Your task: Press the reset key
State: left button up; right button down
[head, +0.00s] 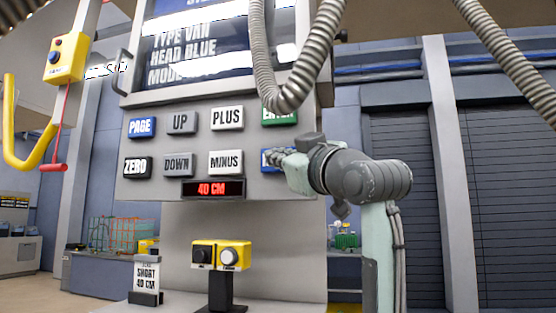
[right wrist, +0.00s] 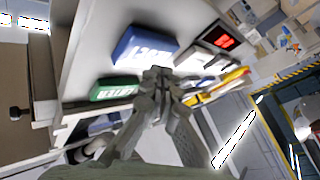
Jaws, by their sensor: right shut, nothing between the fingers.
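My right gripper (head: 283,158) is shut and empty, in front of the lower right key of the panel (head: 150,197). That blue key (head: 265,161) is mostly covered by the gripper in the head view. In the right wrist view the blue key (right wrist: 146,46) lies just beyond the closed fingertips (right wrist: 158,74); I cannot tell whether they touch it. Its label is not clearly readable, and I see no key plainly marked RESET. The green key (head: 280,114) sits above it, and the MINUS key (head: 226,163) is to its left. My left gripper is not in view.
Other keys include PAGE (head: 142,127), ZERO (head: 137,166) and PLUS (head: 227,118). A red display (head: 213,189) reads 40 CM. A ribbed hose (head: 290,95) hangs before the panel's upper right. A yellow box with knobs (head: 221,255) stands below.

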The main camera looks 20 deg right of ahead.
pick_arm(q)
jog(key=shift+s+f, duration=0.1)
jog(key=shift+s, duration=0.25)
pick_arm(e)
jog(key=s+a, duration=0.1)
jog(key=s, duration=0.1)
jog(key=s+a, duration=0.2)
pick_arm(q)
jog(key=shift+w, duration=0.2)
pick_arm(e)
jog(key=shift+d, duration=0.1)
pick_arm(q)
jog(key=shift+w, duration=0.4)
